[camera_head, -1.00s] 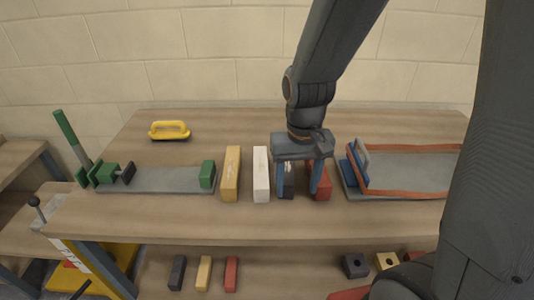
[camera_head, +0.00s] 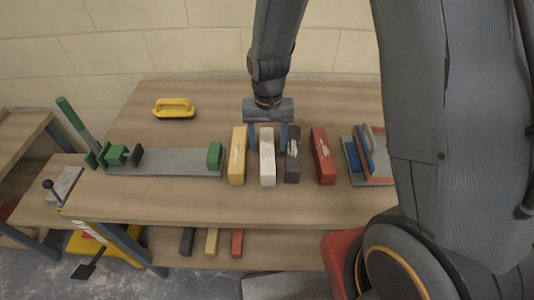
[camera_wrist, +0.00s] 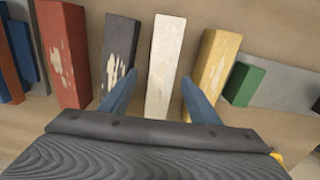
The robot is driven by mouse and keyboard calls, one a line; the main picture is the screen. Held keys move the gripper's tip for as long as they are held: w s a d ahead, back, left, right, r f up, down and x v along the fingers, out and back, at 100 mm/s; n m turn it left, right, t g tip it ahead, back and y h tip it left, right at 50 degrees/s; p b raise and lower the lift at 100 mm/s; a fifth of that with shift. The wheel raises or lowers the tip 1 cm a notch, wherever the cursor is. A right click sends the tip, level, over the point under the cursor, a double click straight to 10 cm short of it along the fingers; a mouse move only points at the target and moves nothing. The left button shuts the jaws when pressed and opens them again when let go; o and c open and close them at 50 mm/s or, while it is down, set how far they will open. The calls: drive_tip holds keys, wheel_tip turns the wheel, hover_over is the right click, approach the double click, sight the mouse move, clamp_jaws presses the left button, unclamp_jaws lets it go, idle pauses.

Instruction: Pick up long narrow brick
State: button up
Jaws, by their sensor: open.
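Several long bricks stand side by side on the bench: yellow (camera_head: 237,160), white (camera_head: 267,170), dark grey (camera_head: 292,165) and red (camera_head: 323,160). The white one looks slightly the narrowest, and all have worn patches. My gripper (camera_head: 268,141) is open and empty over the white brick, one finger on each side of it. In the wrist view, the white brick (camera_wrist: 165,60) lies between the fingertips of my gripper (camera_wrist: 158,77). The dark grey brick (camera_wrist: 119,50) is close to the left finger, the yellow brick (camera_wrist: 214,62) to the right finger. I cannot tell how high the fingers are.
A grey slab with green clamp parts (camera_head: 165,162) lies at left. A grey tray with orange and blue edges (camera_head: 365,170) is at right, partly behind my arm. Small bricks (camera_head: 212,243) lie on the lower shelf.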

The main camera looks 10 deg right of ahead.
sight(267, 149)
drive_tip(key=shift+w+f+p, duration=0.2)
drive_tip(key=shift+f+p, duration=0.4)
drive_tip(key=shift+f, duration=1.35)
clamp_jaws()
